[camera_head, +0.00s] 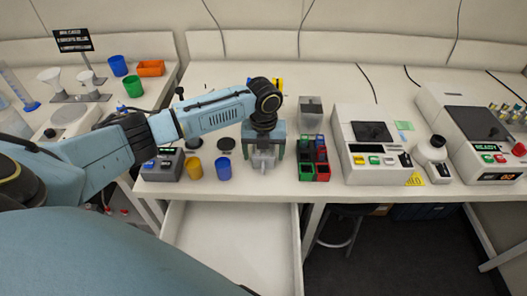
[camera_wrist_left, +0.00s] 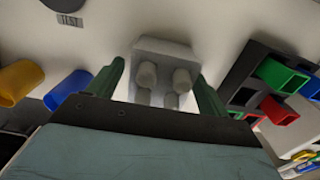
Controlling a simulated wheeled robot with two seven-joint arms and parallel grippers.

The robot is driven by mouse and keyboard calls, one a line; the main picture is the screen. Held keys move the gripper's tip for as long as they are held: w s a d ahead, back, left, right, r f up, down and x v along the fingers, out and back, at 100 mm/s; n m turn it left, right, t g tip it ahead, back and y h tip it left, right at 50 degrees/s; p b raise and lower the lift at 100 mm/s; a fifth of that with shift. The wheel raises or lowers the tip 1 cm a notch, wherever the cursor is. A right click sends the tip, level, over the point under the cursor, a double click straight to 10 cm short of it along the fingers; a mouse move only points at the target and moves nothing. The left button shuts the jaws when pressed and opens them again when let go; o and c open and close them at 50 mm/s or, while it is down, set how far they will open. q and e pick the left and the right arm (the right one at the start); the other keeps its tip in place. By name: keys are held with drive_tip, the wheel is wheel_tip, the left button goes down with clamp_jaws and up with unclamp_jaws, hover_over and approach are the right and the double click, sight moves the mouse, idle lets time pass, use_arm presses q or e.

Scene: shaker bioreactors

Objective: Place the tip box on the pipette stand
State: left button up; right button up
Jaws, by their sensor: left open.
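My left gripper (camera_head: 263,152) points down over the bench in the head view, its fingers apart. A pale grey block with several rounded pegs (camera_wrist_left: 160,55) lies between the two green fingers (camera_wrist_left: 160,80) in the left wrist view. The block shows as a small grey shape (camera_head: 263,161) under the gripper in the head view. I cannot tell whether the fingers touch it, nor whether it is the tip box or the pipette stand. A grey box with a dark top (camera_head: 311,109) stands farther back to the right. My right gripper is not in view.
A rack of red, green and blue bins (camera_head: 314,158) stands close right of the gripper. Yellow (camera_head: 193,168) and blue (camera_head: 223,168) cups stand close left. A white instrument (camera_head: 371,140) is farther right. An open drawer (camera_head: 232,245) juts out below the bench edge.

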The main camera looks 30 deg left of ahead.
use_arm(q)
wheel_tip(320, 180, up, 12)
drive_tip(key=shift+r+p, duration=0.15)
drive_tip(key=shift+p, duration=0.2)
